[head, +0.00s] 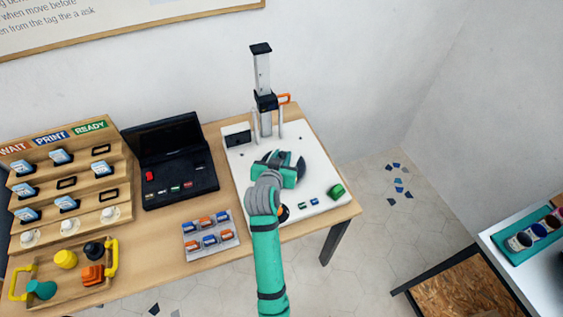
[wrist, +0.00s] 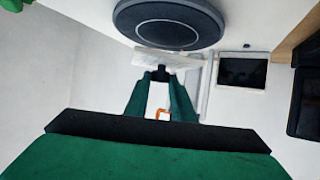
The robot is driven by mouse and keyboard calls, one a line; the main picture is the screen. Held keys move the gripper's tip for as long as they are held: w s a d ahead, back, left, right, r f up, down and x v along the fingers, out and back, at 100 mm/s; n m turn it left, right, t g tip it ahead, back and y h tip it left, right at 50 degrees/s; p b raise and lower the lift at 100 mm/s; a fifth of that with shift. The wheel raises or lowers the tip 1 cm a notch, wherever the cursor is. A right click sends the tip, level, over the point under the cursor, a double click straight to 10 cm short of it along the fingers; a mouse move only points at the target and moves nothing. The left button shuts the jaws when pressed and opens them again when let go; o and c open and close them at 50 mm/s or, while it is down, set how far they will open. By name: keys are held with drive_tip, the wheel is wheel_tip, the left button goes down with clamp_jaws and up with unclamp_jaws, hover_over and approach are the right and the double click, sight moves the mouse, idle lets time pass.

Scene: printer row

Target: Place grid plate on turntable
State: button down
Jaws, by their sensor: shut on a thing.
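My gripper (head: 278,172) is over the white machine base, in front of the turntable in the head view. The turntable is a dark grey round disc (head: 300,166), largely hidden there by my gripper. In the wrist view the turntable (wrist: 168,20) is at the top, and my gripper's green fingers (wrist: 161,75) are shut on a thin, pale, see-through plate, the grid plate (wrist: 150,58). The plate's edge meets the disc's edge in the picture; I cannot tell whether they touch. The plate is not made out in the head view.
A column (head: 263,85) with an orange handle (head: 284,98) stands behind on the white base (head: 318,180). A green knob (head: 337,191) is at its right. A black laptop-like console (head: 178,180), a pad of small clips (head: 211,236) and a stepped rack (head: 100,170) stand left.

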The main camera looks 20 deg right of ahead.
drive_tip(key=shift+w+f, duration=0.2)
drive_tip(key=shift+f, duration=0.1)
wheel_tip(320, 180, down, 3)
drive_tip(key=shift+w, duration=0.15)
drive_tip(key=shift+d, duration=0.15)
drive_tip(key=shift+f, duration=0.15)
drive_tip(key=c, duration=1.5)
unclamp_jaws()
